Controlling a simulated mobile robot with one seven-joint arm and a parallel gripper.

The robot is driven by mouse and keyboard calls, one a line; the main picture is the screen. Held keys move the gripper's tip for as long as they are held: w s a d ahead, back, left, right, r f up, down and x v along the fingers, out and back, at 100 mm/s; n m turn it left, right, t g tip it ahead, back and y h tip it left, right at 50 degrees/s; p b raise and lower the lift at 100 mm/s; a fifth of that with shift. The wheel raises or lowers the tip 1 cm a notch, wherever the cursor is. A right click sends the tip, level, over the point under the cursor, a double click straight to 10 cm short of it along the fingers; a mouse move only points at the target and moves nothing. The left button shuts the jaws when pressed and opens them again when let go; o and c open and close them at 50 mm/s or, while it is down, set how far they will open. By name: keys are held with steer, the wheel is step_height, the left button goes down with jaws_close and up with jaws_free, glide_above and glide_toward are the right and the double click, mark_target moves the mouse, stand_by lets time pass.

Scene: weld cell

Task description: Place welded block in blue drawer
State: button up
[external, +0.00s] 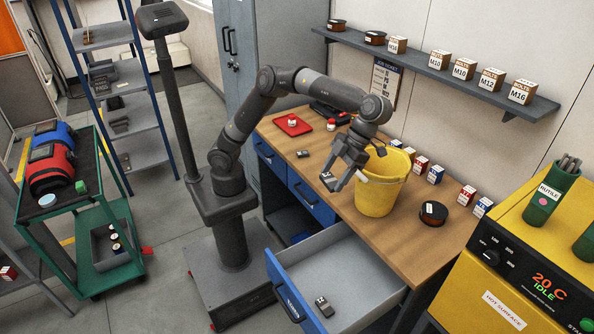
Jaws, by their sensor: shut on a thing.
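My gripper (340,176) is over the wooden workbench, just left of the yellow bucket. It is shut on a small dark grey block (327,181) with a pale mark, at the fingertips. Whether the block touches the bench is hard to tell. The drawer with a blue front (288,290) is pulled out below the bench's front edge, below my gripper in the picture. A similar grey block (324,307) lies in it, near the front. Another small dark block (302,154) lies on the bench to the left. I cannot see weld seams at this size.
The yellow bucket (381,192) stands close to the right of my gripper. Several small labelled boxes and a dark spool (433,212) line the bench's back. A red tray (293,125) lies at the far left. The open drawer's middle and right are clear.

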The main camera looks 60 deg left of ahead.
steer(key=s+a+m+y, duration=0.1)
steer(key=s+a+m, duration=0.15)
steer(key=s, duration=0.25)
glide_toward(305, 276)
steer(key=x, duration=0.6)
steer(key=shift+s+d+r, duration=0.1)
steer(key=shift+s, duration=0.05)
steer(key=o, duration=1.2)
steer(key=v, duration=1.2)
steer(key=shift+s+d, duration=0.15)
steer(key=shift+s, duration=0.1)
